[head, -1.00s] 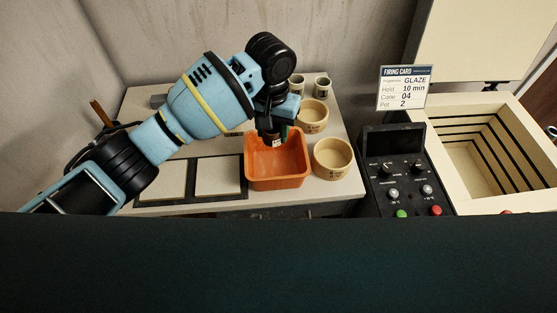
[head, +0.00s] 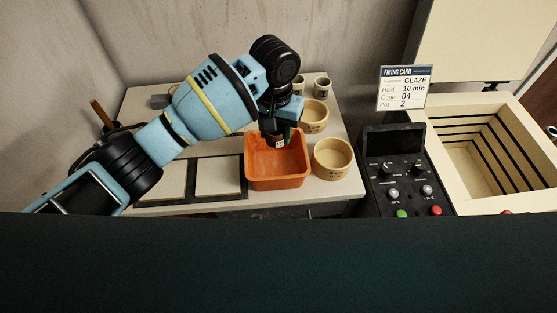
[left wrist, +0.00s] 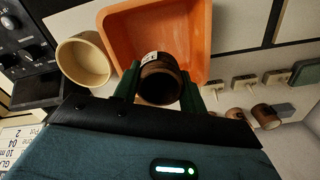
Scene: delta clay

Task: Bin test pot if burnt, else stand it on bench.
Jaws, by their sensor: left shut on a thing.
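My left gripper (head: 277,134) is shut on a small dark brown pot (left wrist: 160,80) with a white label. In the left wrist view the pot sits between the two green fingers (left wrist: 160,88), its open mouth towards the camera. In the head view the pot (head: 279,143) is mostly hidden by the gripper and shows against the inside of the orange bin (head: 277,183). I cannot tell its exact height over the bin floor. The bin stands on the pale bench (head: 325,189); it also shows in the left wrist view (left wrist: 122,30). My right gripper is not in view.
A cream bowl (head: 333,159) stands just right of the bin, with another (head: 313,117) behind it and small cups (head: 321,86) at the back. Pale tiles (head: 219,176) lie left. A control box (head: 393,165), firing card (head: 404,88) and open kiln (head: 480,150) are at the right.

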